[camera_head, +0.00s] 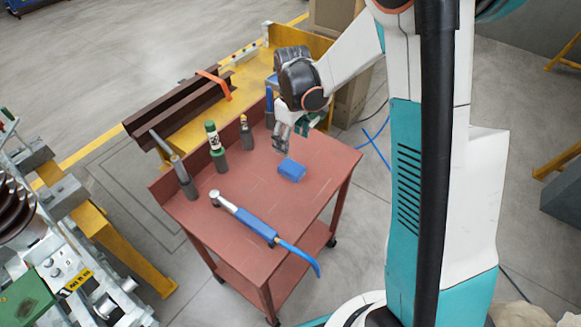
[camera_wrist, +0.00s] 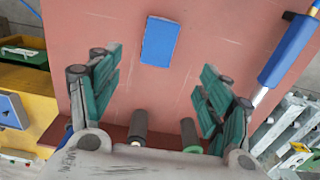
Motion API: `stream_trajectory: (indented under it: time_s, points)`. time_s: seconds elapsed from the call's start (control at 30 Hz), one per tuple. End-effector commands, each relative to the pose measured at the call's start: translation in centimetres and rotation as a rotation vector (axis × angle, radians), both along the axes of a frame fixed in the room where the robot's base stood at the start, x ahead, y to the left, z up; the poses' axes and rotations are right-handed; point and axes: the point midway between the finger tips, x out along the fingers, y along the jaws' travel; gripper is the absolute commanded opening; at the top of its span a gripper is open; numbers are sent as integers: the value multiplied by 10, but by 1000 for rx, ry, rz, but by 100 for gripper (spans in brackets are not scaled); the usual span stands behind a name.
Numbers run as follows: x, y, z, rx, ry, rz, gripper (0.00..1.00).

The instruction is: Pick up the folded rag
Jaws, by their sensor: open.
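The folded rag is a small blue block-like bundle (camera_head: 291,170) lying flat on the red cart top (camera_head: 240,195), right of the middle in the head view. In the wrist view the rag (camera_wrist: 159,41) lies at the top middle, beyond the fingertips. My gripper (camera_wrist: 162,85) is open and empty, with its green-padded fingers spread wide on either side. In the head view my gripper (camera_head: 284,138) hangs just behind the rag, above the cart, and is apart from it.
A torque tool with a blue handle (camera_head: 256,226) and hose lies at the cart's front. Brown beams (camera_head: 180,110) lie beyond. Cart surface around the rag is clear.

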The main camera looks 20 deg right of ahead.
Motion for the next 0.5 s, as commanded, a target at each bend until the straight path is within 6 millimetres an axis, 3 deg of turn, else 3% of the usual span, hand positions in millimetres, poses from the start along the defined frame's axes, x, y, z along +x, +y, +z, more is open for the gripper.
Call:
stream_trajectory:
  time_s: [0.3,0.5]
  points:
    - [0,0,-59,1,-1,-1,72]
    - [0,0,-79,0,-1,-1,72]
